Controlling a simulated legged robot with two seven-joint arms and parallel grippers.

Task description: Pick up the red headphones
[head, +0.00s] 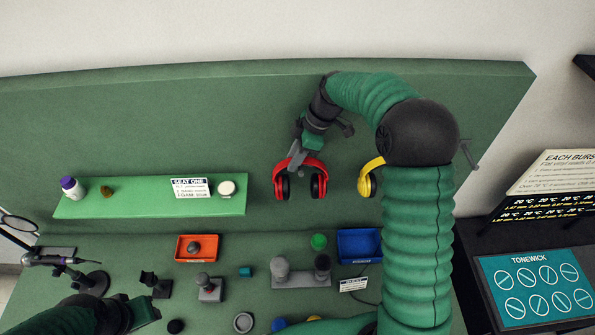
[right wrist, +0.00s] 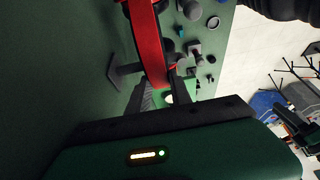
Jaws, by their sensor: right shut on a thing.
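The red headphones (head: 301,177) are against the green upright panel, with dark ear cushions facing inward. My right gripper (head: 297,157) comes down from above and is shut on their red headband. In the right wrist view the red band (right wrist: 150,45) passes between my two fingers (right wrist: 160,88). A grey peg or hook shows beside the band; whether the headphones still rest on it I cannot tell. My left arm (head: 100,315) shows at the lower left, with its fingertips not clear.
Yellow headphones (head: 370,177) hang just right of the red ones, partly behind my right arm. A green shelf (head: 140,205) with a purple-capped bottle (head: 71,187) is at left. An orange tray (head: 197,247) and blue bin (head: 358,245) stand below.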

